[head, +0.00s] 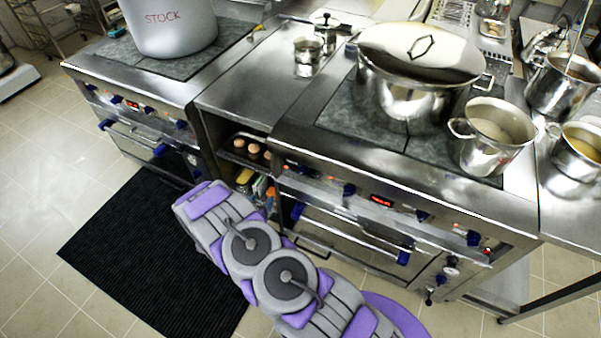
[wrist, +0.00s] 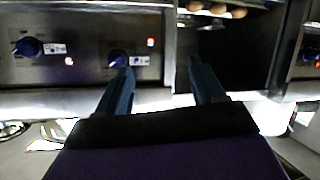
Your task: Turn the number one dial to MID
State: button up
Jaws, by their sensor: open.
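Blue dials sit on the front panel of the left stove. In the wrist view one dial (wrist: 118,58) is near the panel's right end, with a small white label beside it, and another dial (wrist: 28,47) is further left. The labels are too blurred to read, so I cannot tell which is number one. The head view shows the right-end dial (head: 181,124) too. My gripper (wrist: 160,70) is open and empty in front of the panel's right end. Its left fingertip appears just below and right of the near dial; contact cannot be told. The head view does not show the fingers clearly.
An open shelf gap (head: 245,150) with brown-topped items lies right of the left stove. The right stove (head: 390,205) has more blue dials and carries a large lidded pot (head: 420,100). A stockpot (head: 170,25) stands on the left stove. A black mat (head: 140,250) covers the floor.

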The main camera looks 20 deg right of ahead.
jog(key=s+d+t+h, duration=0.1)
jog(key=s+d+h, duration=0.2)
jog(key=s+d, duration=0.1)
jog(key=n+h+b, duration=0.1)
jog(key=b, duration=0.1)
send_near(300, 173)
jog(key=x, duration=0.9)
jog(key=shift+w+d+f+t, duration=0.2)
jog(key=shift+w+t, duration=0.1)
jog(key=shift+t, duration=0.1)
jog(key=shift+d, duration=0.15)
jog(key=shift+d, duration=0.15)
jog(key=shift+c, duration=1.3)
jog(key=c, duration=0.8)
